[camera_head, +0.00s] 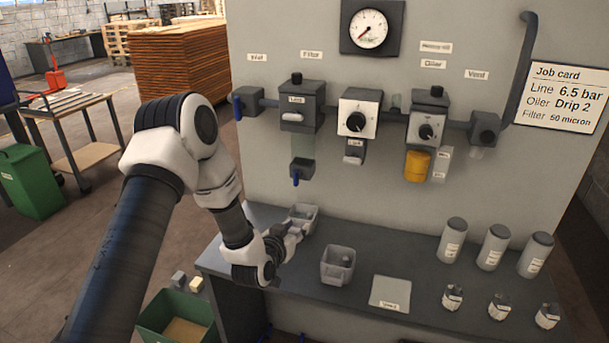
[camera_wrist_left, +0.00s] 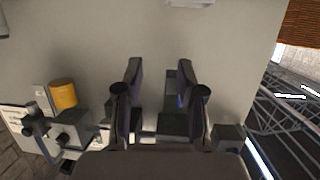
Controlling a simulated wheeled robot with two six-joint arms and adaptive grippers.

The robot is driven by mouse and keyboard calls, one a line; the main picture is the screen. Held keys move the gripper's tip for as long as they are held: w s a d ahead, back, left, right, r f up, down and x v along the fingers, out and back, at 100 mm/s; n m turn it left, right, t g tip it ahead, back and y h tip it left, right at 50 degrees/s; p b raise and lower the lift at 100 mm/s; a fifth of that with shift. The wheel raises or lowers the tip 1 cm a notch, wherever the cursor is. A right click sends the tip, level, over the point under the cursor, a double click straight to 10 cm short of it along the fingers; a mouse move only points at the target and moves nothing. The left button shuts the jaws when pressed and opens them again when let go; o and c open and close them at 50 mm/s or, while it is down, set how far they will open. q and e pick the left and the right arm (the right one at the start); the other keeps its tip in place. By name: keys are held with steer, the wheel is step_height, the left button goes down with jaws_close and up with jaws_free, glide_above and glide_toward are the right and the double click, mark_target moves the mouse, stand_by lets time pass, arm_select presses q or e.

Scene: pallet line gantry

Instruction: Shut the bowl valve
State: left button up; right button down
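The bowl valve (camera_head: 301,169) is a small dark block under the clear filter bowl (camera_head: 302,146) on the panel. Its blue lever (camera_head: 296,177) points down in the head view. My right gripper is out of view.
The filter housing (camera_head: 301,101), a dial regulator (camera_head: 359,115) and an oiler with a yellow bowl (camera_head: 417,166) line the panel. Grey canisters stand at right.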

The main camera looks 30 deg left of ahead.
mark_target(295, 176)
arm_select(q)
steer(key=w+a+r+n+t+y, duration=0.1)
steer(key=w+a+r+t+y, duration=0.25)
steer(key=r, duration=0.55)
steer(key=shift+g+h, duration=0.35)
steer(key=shift+h, duration=0.4)
steer(key=x, duration=0.2)
steer(key=p+x, duration=0.1)
steer(key=x, duration=0.2)
steer(key=a+p+x, duration=0.1)
steer(key=x, duration=0.1)
steer(key=shift+w+f, duration=0.1)
steer(key=shift+w, duration=0.05)
jaws_close()
